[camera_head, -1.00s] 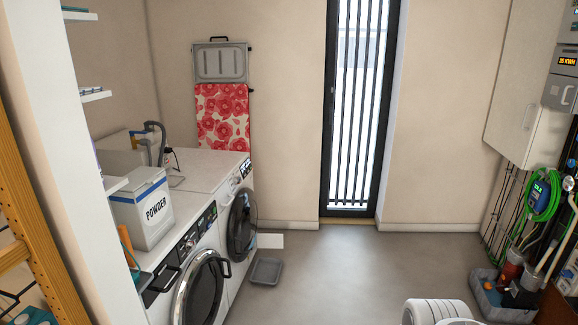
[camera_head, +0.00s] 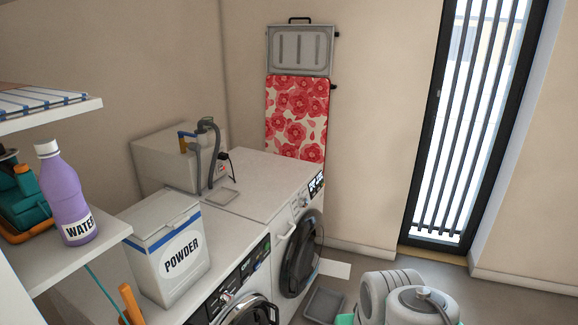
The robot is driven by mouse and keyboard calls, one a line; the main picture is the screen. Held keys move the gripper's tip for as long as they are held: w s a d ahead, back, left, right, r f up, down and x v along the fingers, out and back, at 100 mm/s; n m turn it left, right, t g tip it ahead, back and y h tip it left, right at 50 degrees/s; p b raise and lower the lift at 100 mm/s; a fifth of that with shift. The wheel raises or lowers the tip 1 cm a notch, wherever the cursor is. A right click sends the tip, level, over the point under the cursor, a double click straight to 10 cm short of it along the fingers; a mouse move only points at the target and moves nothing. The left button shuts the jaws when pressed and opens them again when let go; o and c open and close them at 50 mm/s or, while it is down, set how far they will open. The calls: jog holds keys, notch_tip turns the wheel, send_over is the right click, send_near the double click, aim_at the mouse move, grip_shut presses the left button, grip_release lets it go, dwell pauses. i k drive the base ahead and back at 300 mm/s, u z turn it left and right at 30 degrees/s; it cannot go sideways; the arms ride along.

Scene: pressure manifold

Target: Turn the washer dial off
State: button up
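Two white front-loading machines stand side by side along the left wall. The nearer machine (camera_head: 210,234) has a dark control panel (camera_head: 241,281) on its front edge, with its round door partly cut off below. The farther machine (camera_head: 268,180) has a dark round door (camera_head: 299,256) and a small dark panel (camera_head: 316,186). I cannot tell which machine is the washer, and the dial's setting is too small to read. My gripper's fingers are not visible.
A white POWDER box (camera_head: 167,250) stands on the nearer machine. A purple WATER bottle (camera_head: 66,195) stands on a shelf (camera_head: 95,240) at the left, close to me. A grey tray (camera_head: 323,305) lies on the floor before the farther machine. Floor shows toward the window (camera_head: 460,130).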

aim_at(303, 201)
jog(key=z, duration=1)
jog(key=i, duration=2.65)
jog(key=u, duration=3.55)
